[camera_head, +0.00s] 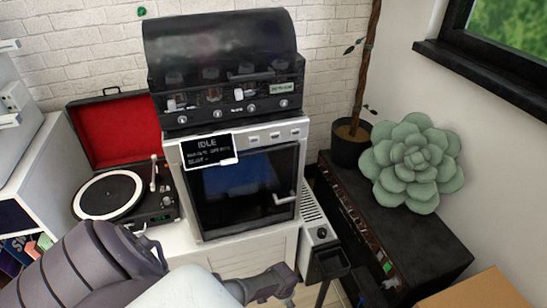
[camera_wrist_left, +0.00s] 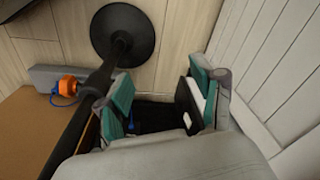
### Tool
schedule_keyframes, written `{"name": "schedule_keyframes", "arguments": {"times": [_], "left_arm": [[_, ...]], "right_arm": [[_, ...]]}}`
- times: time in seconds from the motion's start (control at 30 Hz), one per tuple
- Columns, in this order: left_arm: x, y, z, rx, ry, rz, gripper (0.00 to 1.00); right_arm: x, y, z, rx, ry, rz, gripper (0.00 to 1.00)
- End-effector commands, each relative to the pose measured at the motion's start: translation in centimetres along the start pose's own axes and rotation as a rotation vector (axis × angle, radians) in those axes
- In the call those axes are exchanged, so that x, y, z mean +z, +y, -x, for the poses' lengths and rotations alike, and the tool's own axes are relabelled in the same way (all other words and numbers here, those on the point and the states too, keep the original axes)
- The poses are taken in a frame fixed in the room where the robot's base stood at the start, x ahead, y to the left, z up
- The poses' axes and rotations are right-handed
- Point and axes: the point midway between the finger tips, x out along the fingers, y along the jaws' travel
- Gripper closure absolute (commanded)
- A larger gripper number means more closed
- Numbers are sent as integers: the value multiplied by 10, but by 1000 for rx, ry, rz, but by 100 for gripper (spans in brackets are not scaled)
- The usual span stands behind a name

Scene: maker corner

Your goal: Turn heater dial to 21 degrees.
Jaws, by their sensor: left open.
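A narrow pale unit, apparently the heater (camera_head: 311,264), stands just right of the oven in the head view. The dial's markings are too small to read. My left gripper (camera_head: 283,291) is low in the head view, left of and below the heater, apart from the dial. In the left wrist view my left gripper (camera_wrist_left: 160,102) is open, with teal pads spread apart. A dark shape with a white edge shows at its right finger; I cannot tell what it is.
A black stand (camera_head: 330,268) rises close in front of the heater; its round base (camera_wrist_left: 122,35) shows in the wrist view. The oven (camera_head: 190,205) is left of the heater, a dark cabinet (camera_head: 425,245) with a succulent (camera_head: 412,163) right. A cardboard-coloured surface (camera_head: 480,292) is at front right.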

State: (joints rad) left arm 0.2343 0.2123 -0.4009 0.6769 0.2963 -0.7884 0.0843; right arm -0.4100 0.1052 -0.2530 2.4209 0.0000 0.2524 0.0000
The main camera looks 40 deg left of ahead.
Motion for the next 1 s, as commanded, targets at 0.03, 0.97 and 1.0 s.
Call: {"name": "schedule_keyframes", "arguments": {"times": [0.03,0.97,1.0], "left_arm": [[7,2,0,1,-1,-3,33],[28,6,-6,2,4,-14,33],[30,7,-6,2,4,-14,33]], "right_arm": [[-3,0,-3,0,0,0,100],[-4,0,-5,0,-6,0,100],[1,0,-4,0,-19,1,100]]}}
